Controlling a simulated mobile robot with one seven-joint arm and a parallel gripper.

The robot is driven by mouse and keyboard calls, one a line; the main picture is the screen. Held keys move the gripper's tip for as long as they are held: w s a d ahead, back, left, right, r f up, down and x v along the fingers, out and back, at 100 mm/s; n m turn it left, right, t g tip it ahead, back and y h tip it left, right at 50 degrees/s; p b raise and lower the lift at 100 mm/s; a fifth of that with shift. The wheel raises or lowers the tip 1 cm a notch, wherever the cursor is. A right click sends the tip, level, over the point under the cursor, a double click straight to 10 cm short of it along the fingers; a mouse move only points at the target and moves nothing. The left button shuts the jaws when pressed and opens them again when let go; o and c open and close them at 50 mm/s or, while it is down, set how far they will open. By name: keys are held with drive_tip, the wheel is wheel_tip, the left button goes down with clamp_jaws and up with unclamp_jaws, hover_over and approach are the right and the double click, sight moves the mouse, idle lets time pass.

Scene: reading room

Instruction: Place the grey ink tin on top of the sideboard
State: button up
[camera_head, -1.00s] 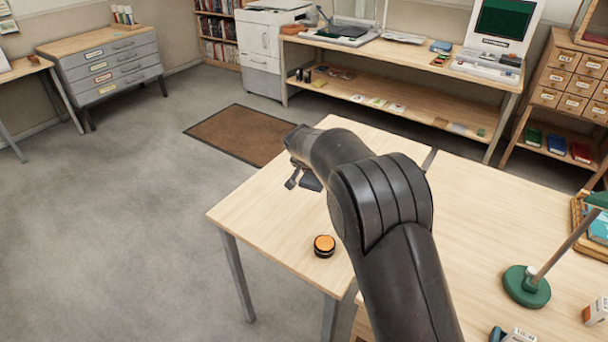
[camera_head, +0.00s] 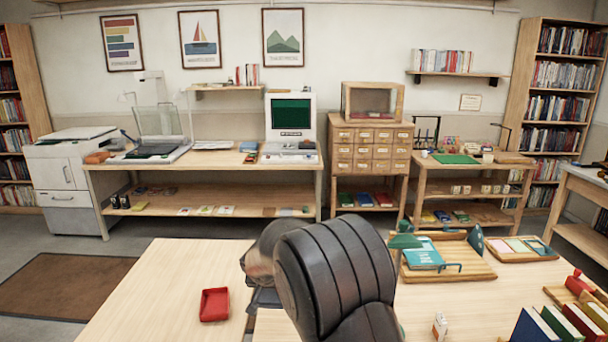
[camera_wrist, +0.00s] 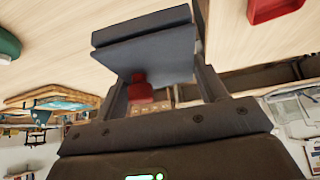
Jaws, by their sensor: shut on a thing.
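My gripper (camera_head: 262,298) is mostly hidden behind my own arm in the head view, low over the light wooden table (camera_head: 150,290). In the wrist view my gripper (camera_wrist: 145,60) is shut, with a slate-grey block-like shape across its fingers. This seems to be the grey ink tin (camera_wrist: 150,55), but I cannot clearly separate it from the finger pads. No other grey tin shows. Which furniture is the sideboard is not certain: a long low wooden unit (camera_head: 255,178) and a smaller shelved unit (camera_head: 430,165) stand along the back wall.
A red tray (camera_head: 214,305) lies on the table left of my arm. The long unit bears a scanner (camera_head: 158,145) and a computer (camera_head: 290,125). A drawer cabinet (camera_head: 370,150) stands beside it. Wooden trays (camera_head: 470,268) and books (camera_head: 560,325) occupy the table's right side.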

drive_tip(key=s+d+m+h, duration=0.1)
drive_tip(key=s+d, duration=0.2)
drive_tip(key=d, duration=0.9)
drive_tip(key=s+d+m, duration=0.2)
drive_tip(key=s+d, duration=0.2)
drive_tip(key=d, duration=0.8)
drive_tip(key=w+a+n+y, duration=0.1)
drive_tip(key=w+a+n, duration=0.25)
drive_tip(key=a, duration=1.15)
drive_tip(key=w+a+n+y, duration=0.25)
drive_tip(key=w+a, duration=0.25)
drive_tip(key=a, duration=0.9)
drive_tip(key=s+a+f, duration=0.1)
drive_tip(key=a+f, duration=0.1)
drive_tip(key=a, duration=0.6)
drive_tip(key=s+a+f+n, duration=0.1)
drive_tip(key=a+f, duration=0.1)
drive_tip(key=a, duration=0.7)
drive_tip(key=s+a+f+n+y, duration=0.1)
drive_tip(key=a+f, duration=0.2)
drive_tip(key=a, duration=0.5)
drive_tip(key=shift+a+f+g, duration=0.1)
drive_tip(key=shift+a+g, duration=0.25)
drive_tip(key=shift+g, duration=0.05)
drive_tip(key=shift+a+f, duration=0.3)
drive_tip(key=shift+a, duration=0.1)
drive_tip(key=shift+f, duration=1.95)
drive_tip(key=shift+f, duration=0.1)
